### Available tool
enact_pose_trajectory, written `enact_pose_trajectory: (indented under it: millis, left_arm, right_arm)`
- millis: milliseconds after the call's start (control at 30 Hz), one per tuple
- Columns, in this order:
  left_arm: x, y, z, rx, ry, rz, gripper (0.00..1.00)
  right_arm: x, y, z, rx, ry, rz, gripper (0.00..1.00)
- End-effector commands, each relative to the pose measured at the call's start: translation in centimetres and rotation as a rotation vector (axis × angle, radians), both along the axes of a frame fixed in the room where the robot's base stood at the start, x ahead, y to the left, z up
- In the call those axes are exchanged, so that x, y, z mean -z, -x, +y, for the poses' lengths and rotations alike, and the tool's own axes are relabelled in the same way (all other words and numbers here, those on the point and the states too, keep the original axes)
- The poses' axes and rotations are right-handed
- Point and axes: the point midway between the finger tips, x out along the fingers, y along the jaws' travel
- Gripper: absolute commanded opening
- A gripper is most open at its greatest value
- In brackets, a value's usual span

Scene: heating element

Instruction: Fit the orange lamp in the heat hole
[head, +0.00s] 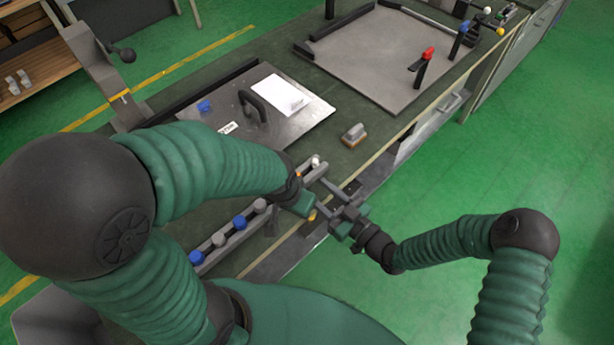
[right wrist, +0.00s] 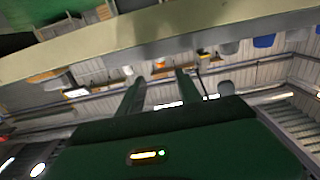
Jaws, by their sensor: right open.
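A small orange-yellow spot, likely the orange lamp (head: 312,216), shows at the bench's front edge between the fingers of my right gripper (head: 317,208). In the right wrist view a small orange thing (right wrist: 158,63) shows beyond and between the spread fingertips of the right gripper (right wrist: 160,78); they look apart from it. My right gripper is open and empty. My left gripper (head: 304,200) is close beside the right one, over the rail; its fingers are hidden or too small to read. I cannot make out the heat hole; the arms cover part of the bench front.
A rail (head: 210,259) with blue and grey knobs runs along the bench front. Behind it lie a metal plate (head: 300,122) with a black handle and white sheet, and a brush-like block (head: 353,134). Green floor (head: 520,150) is free at right.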

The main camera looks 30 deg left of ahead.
Motion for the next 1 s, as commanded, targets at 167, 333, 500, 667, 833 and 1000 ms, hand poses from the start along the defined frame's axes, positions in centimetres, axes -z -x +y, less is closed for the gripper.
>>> enact_pose_trajectory:
  millis: [167, 333, 500, 667, 833, 1000]
  left_arm:
    - [-0.4, 0.0, 0.1, -0.003, 0.000, 0.000, 0.36]
    - [-1.2, 0.0, 0.1, -0.003, 0.000, 0.000, 0.36]
    - [-1.2, 0.0, 0.1, -0.002, -0.001, 0.000, 0.36]
    - [-1.2, 0.0, 0.0, -0.002, -0.001, 0.000, 0.36]
    - [-1.2, 0.0, 0.0, -0.002, -0.001, 0.000, 0.36]
    - [-1.2, 0.0, 0.1, -0.003, 0.000, 0.000, 0.36]
  right_arm:
    - [0.0, -0.9, 2.3, -0.001, 0.003, 0.003, 0.41]
    - [-0.2, -2.1, 4.6, 0.000, -0.002, 0.003, 0.41]
    - [-0.1, -2.6, 5.5, 0.001, -0.004, 0.004, 0.41]
    - [0.0, -2.6, 5.8, 0.000, -0.001, 0.004, 0.41]
    - [0.0, -2.6, 6.2, 0.000, 0.002, 0.004, 0.19]
    - [0.0, -2.5, 6.1, 0.000, 0.002, 0.004, 0.00]
